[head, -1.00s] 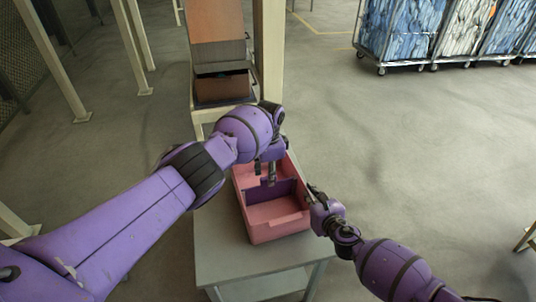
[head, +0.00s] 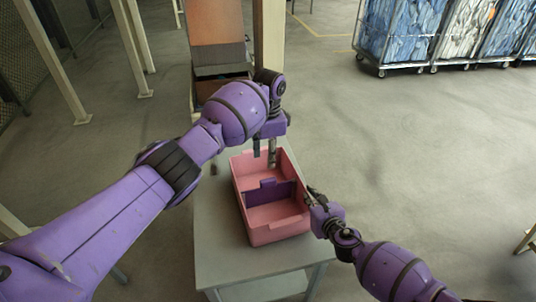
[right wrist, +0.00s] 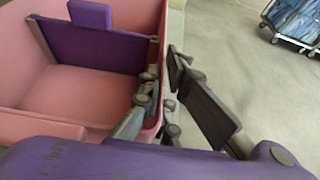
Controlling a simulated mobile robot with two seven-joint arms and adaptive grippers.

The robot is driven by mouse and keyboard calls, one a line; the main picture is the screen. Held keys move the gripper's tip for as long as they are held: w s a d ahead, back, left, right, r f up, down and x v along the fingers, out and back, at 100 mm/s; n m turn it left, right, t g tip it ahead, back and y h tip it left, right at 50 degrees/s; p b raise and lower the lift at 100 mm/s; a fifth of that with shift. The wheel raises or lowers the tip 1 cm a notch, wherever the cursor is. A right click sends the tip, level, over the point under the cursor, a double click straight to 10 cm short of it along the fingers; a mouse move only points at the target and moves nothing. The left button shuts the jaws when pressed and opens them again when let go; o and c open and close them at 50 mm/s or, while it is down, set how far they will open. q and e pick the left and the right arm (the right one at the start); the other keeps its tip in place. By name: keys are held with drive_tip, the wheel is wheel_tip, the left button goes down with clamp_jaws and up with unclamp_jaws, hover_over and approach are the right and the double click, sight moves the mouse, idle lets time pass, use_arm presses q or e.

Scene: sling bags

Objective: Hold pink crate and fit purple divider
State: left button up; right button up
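The pink crate (head: 278,236) stands on a grey table. The purple divider (head: 284,190) stands upright across the crate's middle, below the rim, with its tab upward. In the right wrist view the divider (right wrist: 95,48) sits between grey strips on the crate walls, its lower edge close to the floor. My left gripper (head: 264,157) is open and empty above the crate's far part, apart from the divider. My right gripper (head: 311,192) straddles the crate's right wall, one finger inside and one outside; in the right wrist view its fingertips (right wrist: 164,72) close on that wall.
The grey table (head: 222,250) has free room left of and in front of the crate. A brown box (head: 218,88) and a post (head: 269,40) stand behind it. Trolleys with bagged cloth (head: 405,30) are far right. Open floor lies to the right.

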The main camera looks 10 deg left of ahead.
drive_tip(key=o, duration=0.4)
drive_tip(key=shift+s+d+f, duration=0.2)
drive_tip(key=shift+s+f, duration=0.1)
drive_tip(key=shift+f, duration=0.3)
drive_tip(key=shift+s+d+f, duration=0.15)
drive_tip(key=shift+s+f, duration=0.1)
drive_tip(key=shift+f, duration=0.3)
drive_tip(key=shift+s, duration=0.1)
drive_tip(key=w+r+v, duration=0.1)
drive_tip(key=r+v, duration=0.1)
drive_tip(key=v, duration=0.9)
drive_tip(key=shift+s+r, duration=0.15)
drive_tip(key=shift+r, duration=0.15)
